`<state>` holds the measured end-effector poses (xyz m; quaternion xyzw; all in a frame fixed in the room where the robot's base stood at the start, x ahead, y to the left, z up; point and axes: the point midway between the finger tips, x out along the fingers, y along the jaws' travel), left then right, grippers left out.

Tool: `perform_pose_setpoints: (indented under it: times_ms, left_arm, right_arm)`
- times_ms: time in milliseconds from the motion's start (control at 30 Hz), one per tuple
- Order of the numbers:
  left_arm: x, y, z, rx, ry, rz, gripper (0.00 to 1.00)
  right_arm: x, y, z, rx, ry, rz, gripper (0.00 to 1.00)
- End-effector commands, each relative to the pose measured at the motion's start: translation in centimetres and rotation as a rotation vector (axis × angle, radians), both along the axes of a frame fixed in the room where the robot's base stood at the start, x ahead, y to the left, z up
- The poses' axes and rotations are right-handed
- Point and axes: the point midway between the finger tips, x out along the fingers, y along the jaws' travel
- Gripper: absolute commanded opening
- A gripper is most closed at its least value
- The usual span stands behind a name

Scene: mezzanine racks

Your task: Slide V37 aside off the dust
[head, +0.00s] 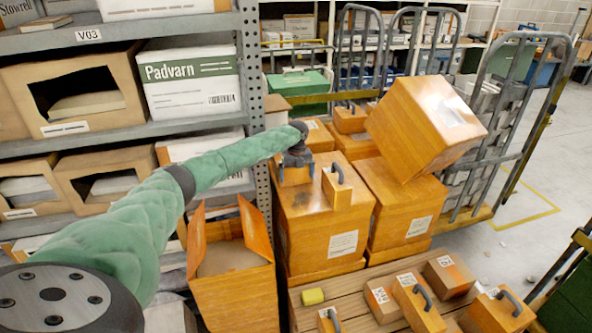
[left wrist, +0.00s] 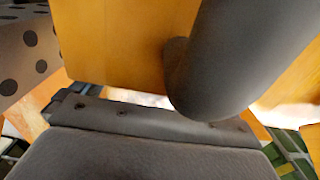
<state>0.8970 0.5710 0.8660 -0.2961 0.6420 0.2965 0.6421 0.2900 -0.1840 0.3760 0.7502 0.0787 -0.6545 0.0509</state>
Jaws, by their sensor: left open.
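My left gripper (head: 296,162) is open above the large orange box in the middle, just left of a small orange case (head: 336,190) with a dark arched handle. In the left wrist view a dark curved handle (left wrist: 208,75) is very close in front of an orange surface (left wrist: 115,40). I cannot tell whether the handle is between the fingers. I cannot read V37 on any label, so I cannot tell which item it is. My right gripper is not in view.
A large box (head: 425,125) leans tilted on the stack. A metal rack (head: 257,90) stands left, an open carton (head: 232,285) below it. The floor at right is mostly clear.

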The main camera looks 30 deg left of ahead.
Motion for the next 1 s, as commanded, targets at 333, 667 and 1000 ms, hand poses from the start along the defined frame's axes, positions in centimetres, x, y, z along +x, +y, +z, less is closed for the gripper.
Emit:
perform_pose_setpoints:
  times_ms: [333, 667, 1000]
  left_arm:
    - [0.23, 0.26, -0.01, 0.0, 0.0, 0.0, 1.0]
    - [0.45, 0.51, 0.0, 0.001, -0.001, 0.0, 1.0]
    - [0.65, 0.8, 0.01, 0.001, -0.001, 0.001, 1.0]
  right_arm:
    - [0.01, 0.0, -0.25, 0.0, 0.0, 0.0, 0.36]
    - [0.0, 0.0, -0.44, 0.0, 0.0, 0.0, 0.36]
    - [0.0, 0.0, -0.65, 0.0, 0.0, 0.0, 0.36]
